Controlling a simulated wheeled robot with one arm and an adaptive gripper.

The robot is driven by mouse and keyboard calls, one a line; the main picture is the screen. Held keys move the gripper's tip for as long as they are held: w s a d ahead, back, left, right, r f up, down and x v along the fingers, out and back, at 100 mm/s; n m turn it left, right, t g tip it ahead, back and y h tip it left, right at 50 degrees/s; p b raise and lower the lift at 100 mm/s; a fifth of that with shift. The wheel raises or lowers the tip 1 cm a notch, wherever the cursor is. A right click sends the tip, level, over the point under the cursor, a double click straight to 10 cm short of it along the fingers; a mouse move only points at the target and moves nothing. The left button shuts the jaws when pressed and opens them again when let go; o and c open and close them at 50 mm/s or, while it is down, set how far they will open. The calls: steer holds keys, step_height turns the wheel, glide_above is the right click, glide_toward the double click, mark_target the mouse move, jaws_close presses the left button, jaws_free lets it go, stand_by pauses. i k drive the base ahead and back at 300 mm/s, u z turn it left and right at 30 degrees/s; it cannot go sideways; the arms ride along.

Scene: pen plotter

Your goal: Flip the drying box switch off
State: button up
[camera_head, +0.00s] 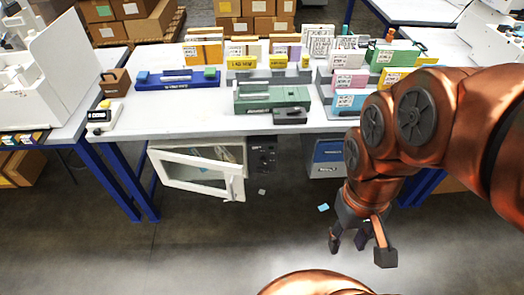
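A white box with a framed window door (190,186) sits under the table and looks like the drying box. Its door appears to stand ajar, swung toward the front. A dark control panel (262,158) with small knobs or buttons is on its right side; which one is the switch, and its position, are too small to tell. My gripper (360,246) hangs at the lower right, in front of the table, to the right of the panel and apart from it. Its dark fingers are spread, with nothing between them.
The white table (220,122) with blue legs (117,178) stands above the box and carries a green device (270,97), a blue tray and several card stands. Paper scraps lie on the otherwise clear floor (200,250).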

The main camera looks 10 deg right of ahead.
mark_target(258, 169)
steer(key=z, duration=0.35)
steer(key=k, duration=0.85)
steer(key=z, duration=0.6)
steer(key=k, duration=0.5)
steer(key=u, duration=0.5)
steer(key=i, duration=0.6)
steer(key=u, duration=1)
steer(key=i, duration=0.65)
steer(key=u, duration=0.15)
